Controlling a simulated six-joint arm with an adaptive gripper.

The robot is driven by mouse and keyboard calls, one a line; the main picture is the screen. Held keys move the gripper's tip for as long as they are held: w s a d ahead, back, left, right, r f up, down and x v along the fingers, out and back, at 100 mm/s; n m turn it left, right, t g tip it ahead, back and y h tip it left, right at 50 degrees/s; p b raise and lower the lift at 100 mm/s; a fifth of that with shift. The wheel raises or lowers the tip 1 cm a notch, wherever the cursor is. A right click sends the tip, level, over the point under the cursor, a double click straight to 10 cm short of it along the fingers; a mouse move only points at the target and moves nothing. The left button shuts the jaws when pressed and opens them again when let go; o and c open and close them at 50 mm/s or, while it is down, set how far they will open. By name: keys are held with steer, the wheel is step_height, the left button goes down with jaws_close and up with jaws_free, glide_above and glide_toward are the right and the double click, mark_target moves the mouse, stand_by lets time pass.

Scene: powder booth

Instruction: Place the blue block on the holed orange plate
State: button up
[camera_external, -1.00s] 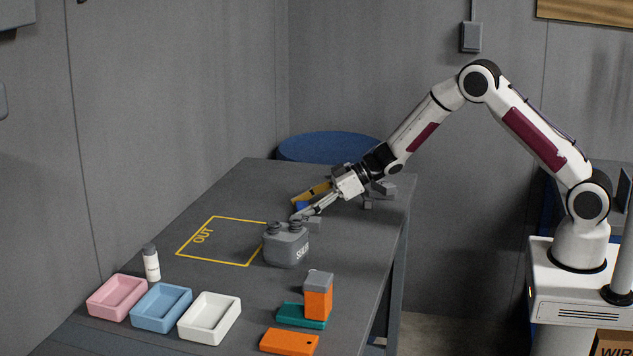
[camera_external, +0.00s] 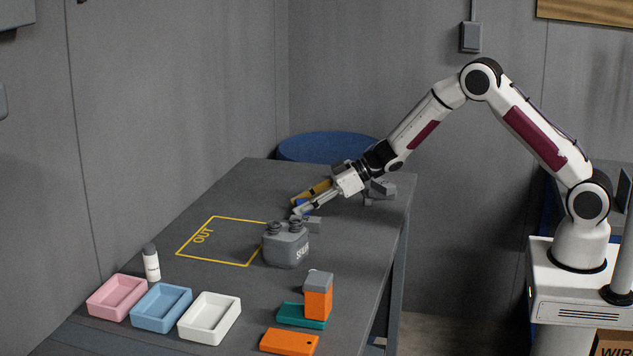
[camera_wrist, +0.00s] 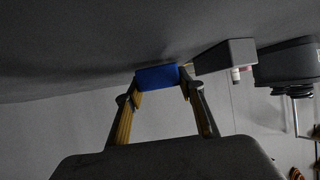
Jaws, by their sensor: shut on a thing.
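The blue block (camera_wrist: 157,77) is between the two fingertips of my gripper (camera_wrist: 160,84) in the wrist view. My gripper is shut on it. In the external view the blue block (camera_external: 302,204) is mostly hidden by the fingers of my gripper (camera_external: 300,205), low over the far part of the table. A flat orange plate (camera_external: 288,342) lies at the near edge of the table, far from the gripper.
A grey two-capped container (camera_external: 286,247) stands just nearer than the gripper. An orange block (camera_external: 318,303) with a grey top stands by a teal plate (camera_external: 290,316). Pink (camera_external: 104,311), blue (camera_external: 148,322) and white (camera_external: 196,336) trays and a white bottle (camera_external: 151,265) stand at left.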

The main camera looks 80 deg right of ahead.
mark_target(304, 199)
steer(key=shift+r, duration=4.6)
